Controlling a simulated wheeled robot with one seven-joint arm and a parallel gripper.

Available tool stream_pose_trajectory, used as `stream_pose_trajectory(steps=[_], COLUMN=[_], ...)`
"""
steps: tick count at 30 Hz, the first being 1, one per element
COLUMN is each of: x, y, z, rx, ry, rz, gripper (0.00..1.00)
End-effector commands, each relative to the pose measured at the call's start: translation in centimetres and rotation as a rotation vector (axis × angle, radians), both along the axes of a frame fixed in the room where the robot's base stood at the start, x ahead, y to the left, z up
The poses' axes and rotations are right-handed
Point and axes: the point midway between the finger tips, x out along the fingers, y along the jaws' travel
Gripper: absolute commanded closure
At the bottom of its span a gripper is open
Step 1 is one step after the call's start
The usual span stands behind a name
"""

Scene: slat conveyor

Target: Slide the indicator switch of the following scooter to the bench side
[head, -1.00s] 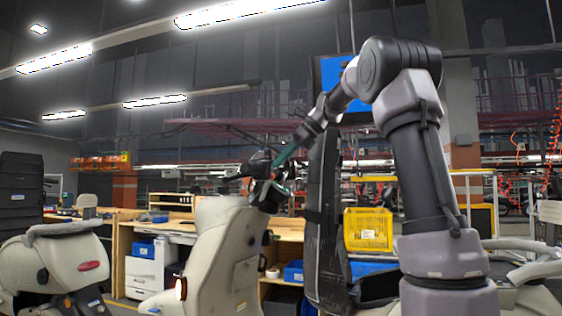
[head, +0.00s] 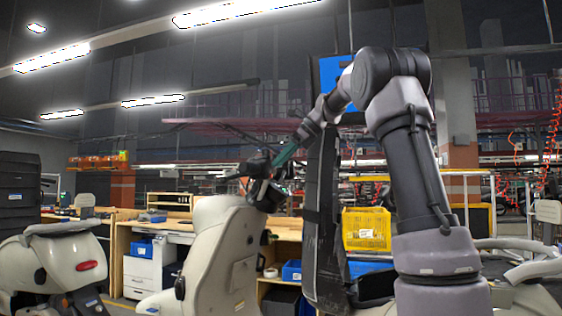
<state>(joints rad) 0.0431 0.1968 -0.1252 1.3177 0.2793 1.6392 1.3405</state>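A cream scooter (head: 222,250) stands left of centre in the head view, with its handlebar at its top right. My gripper (head: 268,190) is at this handlebar (head: 246,176), at the end of my arm, which reaches in from the right. The gripper and the dark handlebar parts overlap, so I cannot tell whether they touch or whether the fingers are open. The indicator switch is too small and hidden to make out. A second cream scooter (head: 62,262) is at the far left, with its red tail light facing me.
Wooden workbenches (head: 165,232) with a white drawer unit (head: 141,272) and blue bins (head: 292,271) stand behind the scooters. A yellow crate (head: 367,229) is right of centre. A tall dark panel (head: 322,220) stands close to my arm. More scooter parts (head: 520,262) are at the lower right.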

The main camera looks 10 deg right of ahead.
Motion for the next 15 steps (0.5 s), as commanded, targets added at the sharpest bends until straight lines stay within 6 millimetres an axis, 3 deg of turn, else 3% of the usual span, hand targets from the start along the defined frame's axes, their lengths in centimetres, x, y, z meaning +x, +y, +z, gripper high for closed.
stream_pose_trajectory(steps=[5, 15], x=[-0.2, -2.4], y=[-0.4, -4.5], z=[0.5, 5.0], rx=[0.000, 0.000], ry=[0.000, -0.002], rz=[0.000, -0.003], gripper=[0.50, 0.50])
